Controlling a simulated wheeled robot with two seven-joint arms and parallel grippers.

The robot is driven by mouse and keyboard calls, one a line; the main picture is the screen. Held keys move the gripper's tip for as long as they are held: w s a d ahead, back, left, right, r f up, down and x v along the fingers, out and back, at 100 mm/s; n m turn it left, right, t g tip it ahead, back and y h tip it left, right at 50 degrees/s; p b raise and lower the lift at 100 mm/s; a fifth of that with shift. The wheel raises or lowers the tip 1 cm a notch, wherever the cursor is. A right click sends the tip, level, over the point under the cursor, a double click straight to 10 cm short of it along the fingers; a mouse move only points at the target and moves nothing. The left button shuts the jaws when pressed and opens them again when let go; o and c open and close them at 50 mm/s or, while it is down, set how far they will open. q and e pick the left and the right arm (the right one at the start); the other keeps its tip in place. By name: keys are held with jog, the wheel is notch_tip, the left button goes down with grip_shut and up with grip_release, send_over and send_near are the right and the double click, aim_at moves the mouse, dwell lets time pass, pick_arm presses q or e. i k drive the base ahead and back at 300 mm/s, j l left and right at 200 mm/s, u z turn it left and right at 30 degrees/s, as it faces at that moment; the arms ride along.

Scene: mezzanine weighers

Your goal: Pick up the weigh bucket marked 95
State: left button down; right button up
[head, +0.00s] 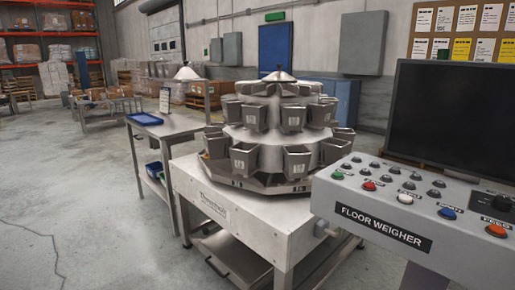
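A multihead weigher (268,132) stands on a metal frame table (240,212) in the middle of the head view. It carries two rings of grey metal buckets. A lower bucket (243,160) and another lower bucket (296,161) face me with small white marks. Upper buckets (254,117) also bear small marks. The marks are too small to read, so I cannot tell which bucket, if any, is marked 95. Buckets on the far side are hidden. Neither of my grippers is in view.
A control console (385,232) labelled FLOOR WEIGHER and a dark monitor (450,110) block the right side. A metal side table (178,127) with a blue tray (145,119) stands left of the weigher. Open concrete floor (75,190) lies at the left.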

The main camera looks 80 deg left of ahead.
aim_at(217, 144)
jog(key=u, duration=2.75)
jog(key=i+j+u, duration=0.3)
jog(key=i, duration=0.4)
jog(key=i+j+u, duration=0.3)
jog(key=i, duration=0.4)
jog(key=i+u, duration=0.25)
jog(key=i, duration=0.5)
jog(key=i+j, duration=0.1)
jog(key=i, duration=0.75)
jog(key=i+j+z, duration=0.1)
jog(key=i, duration=0.75)
jog(key=i+z, duration=0.2)
jog(key=z, duration=0.2)
jog(key=i+j+z, duration=0.1)
jog(key=i+z, duration=0.25)
jog(key=i+j+z, duration=0.1)
jog(key=z, duration=0.3)
jog(key=i+j+z, duration=0.15)
jog(key=z, duration=0.25)
